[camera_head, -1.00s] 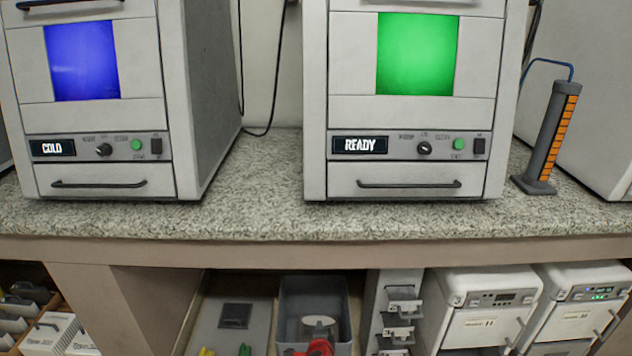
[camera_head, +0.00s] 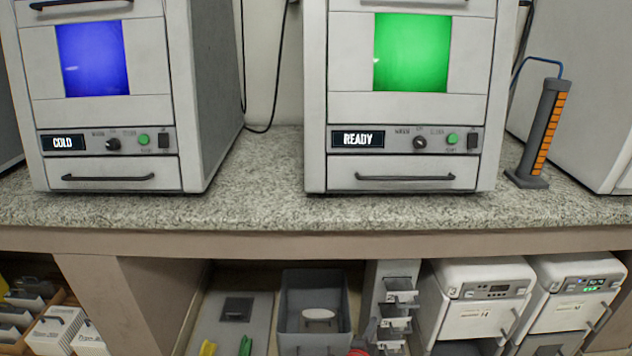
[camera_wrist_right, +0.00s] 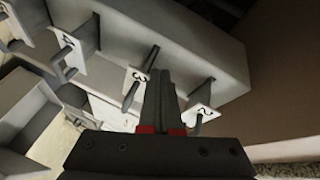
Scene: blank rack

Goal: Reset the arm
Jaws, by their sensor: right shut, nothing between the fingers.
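The fingers lie in front of a grey rack (camera_wrist_right: 185,45) with numbered plates and hooks. I cannot tell whether they touch it. My left gripper is not in view.
Two ovens stand on the speckled counter (camera_head: 270,205), one marked COLD (camera_head: 110,170) and one READY (camera_head: 410,170). Below are a grey bin (camera_head: 290,300), the hook rack (camera_head: 378,285) and two white units (camera_head: 455,320). A dark stand with orange marks (camera_head: 540,130) is at right.

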